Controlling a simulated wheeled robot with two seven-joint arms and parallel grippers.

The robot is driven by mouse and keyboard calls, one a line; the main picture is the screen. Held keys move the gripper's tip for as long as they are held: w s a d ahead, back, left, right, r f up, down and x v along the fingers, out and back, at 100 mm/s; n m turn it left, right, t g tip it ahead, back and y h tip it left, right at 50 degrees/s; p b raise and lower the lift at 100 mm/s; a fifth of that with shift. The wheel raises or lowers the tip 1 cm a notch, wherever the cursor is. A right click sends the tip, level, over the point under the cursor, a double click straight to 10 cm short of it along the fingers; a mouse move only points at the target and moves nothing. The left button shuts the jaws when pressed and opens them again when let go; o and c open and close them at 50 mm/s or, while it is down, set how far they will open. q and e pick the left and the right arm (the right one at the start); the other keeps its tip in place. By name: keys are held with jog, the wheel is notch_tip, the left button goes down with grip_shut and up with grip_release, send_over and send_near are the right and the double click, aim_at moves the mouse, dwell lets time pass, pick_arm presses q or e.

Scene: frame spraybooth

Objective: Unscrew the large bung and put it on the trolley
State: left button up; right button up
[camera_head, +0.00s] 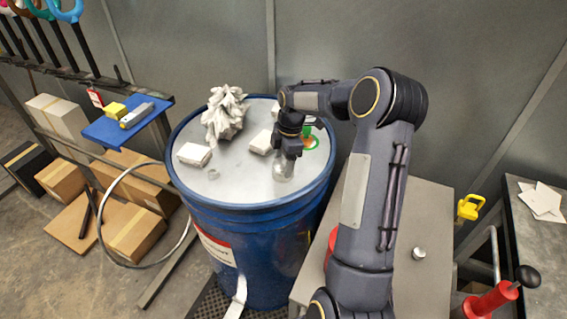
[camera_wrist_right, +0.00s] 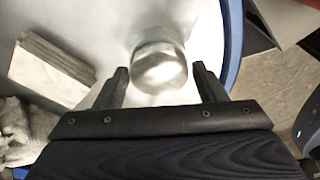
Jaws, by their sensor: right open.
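The large bung is a round, shiny metal cap (camera_wrist_right: 158,68) on the lid (camera_head: 236,165) of a blue drum (camera_head: 255,248). In the head view the bung (camera_head: 283,170) shows partly below my right gripper (camera_head: 287,158), which points down at the lid near its right side. In the wrist view the open fingers of my right gripper (camera_wrist_right: 160,72) stand on either side of the bung, with gaps visible. A grey flat-topped surface (camera_head: 428,215), apparently the trolley, stands right of the drum, partly hidden by my right arm. My left gripper is not in view.
White blocks (camera_head: 194,154) and a crumpled grey-white rag (camera_head: 226,112) lie on the lid. A small metal cap (camera_head: 419,253) sits on the grey top. A yellow clamp-like item (camera_head: 470,207) is further right.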

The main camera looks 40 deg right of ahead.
jog(key=m+b, duration=0.1)
jog(key=m, duration=0.1)
jog(key=shift+f+m, duration=0.1)
jog(key=shift+m, duration=0.2)
jog(key=shift+m+t, duration=0.3)
jog(key=shift+m, duration=0.6)
jog(key=shift+m+h+b, duration=0.3)
jog(key=shift+m+b, duration=0.35)
jog(key=shift+m, duration=0.45)
jog(key=m, duration=0.2)
jog(key=shift+a+m, duration=0.1)
jog(key=shift+m, duration=0.2)
jog(key=shift+m+t+h+b, duration=0.3)
jog(key=shift+m+h+b, duration=0.15)
jog(key=shift+m, duration=1.65)
jog(key=m+h, duration=0.1)
jog(key=m, duration=0.3)
jog(key=shift+m, duration=0.4)
jog(key=shift+c, duration=0.3)
